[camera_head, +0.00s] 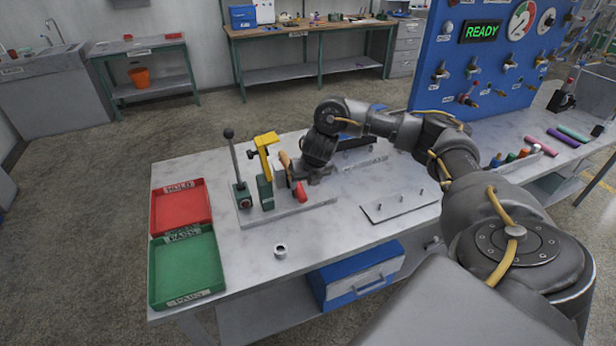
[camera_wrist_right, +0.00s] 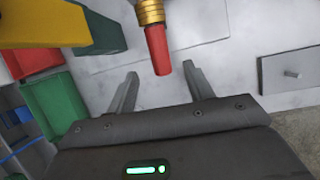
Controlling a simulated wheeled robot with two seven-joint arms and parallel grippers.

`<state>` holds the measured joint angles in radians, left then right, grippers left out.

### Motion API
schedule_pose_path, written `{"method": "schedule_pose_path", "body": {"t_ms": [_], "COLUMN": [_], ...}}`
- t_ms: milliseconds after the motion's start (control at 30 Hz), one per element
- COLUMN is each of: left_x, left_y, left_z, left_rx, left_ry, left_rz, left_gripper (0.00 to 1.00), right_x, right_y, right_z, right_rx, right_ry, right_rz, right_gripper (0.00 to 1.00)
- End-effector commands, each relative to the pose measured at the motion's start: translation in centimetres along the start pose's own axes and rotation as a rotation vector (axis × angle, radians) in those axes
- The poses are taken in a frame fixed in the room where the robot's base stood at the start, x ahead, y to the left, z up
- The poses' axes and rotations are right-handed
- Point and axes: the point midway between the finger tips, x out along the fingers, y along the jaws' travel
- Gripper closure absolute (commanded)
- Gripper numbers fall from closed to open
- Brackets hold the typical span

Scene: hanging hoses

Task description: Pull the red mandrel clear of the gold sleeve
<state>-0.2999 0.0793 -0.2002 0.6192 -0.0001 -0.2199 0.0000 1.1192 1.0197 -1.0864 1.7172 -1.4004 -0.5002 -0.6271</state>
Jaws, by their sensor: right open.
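The red mandrel (camera_wrist_right: 158,50) sticks out of the gold sleeve (camera_wrist_right: 150,11) in the right wrist view. Its free end lies between my right gripper's (camera_wrist_right: 161,78) two spread fingers, with gaps on both sides. The gripper is open and holds nothing. In the head view, the right gripper (camera_head: 296,180) is low at the fixture on the bench, and the mandrel's red end (camera_head: 301,192) shows beside it. The sleeve is only partly in the wrist frame, and the mandrel's other end is hidden inside it. My left gripper is not in view.
A yellow toggle clamp (camera_head: 264,143) on a green base and a black-knobbed lever (camera_head: 233,160) stand left of the gripper. A red tray (camera_head: 158,212) and green tray (camera_head: 156,268) lie farther left. A small metal ring (camera_head: 280,251) sits in front; bare bench surrounds it.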

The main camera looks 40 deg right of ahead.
Motion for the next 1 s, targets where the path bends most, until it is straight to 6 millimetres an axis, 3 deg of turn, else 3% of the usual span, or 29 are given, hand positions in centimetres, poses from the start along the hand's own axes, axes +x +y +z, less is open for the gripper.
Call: {"method": "schedule_pose_path", "body": {"t_ms": [333, 767, 1000], "left_x": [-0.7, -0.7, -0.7], "left_y": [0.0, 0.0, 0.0], "left_z": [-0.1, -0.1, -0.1], "left_rx": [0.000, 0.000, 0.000], "left_ry": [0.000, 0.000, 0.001], "left_rz": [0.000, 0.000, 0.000], "left_gripper": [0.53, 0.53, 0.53], "right_x": [5.1, 6.1, 6.1], "right_y": [0.0, 0.0, 0.0], "right_z": [0.1, 0.1, 0.1], "right_rx": [0.002, 0.000, 0.001], "right_ry": [0.000, -0.003, -0.003], "right_rz": [-0.001, 0.000, 0.000], "right_gripper": [0.48, 0.48, 0.77]}}
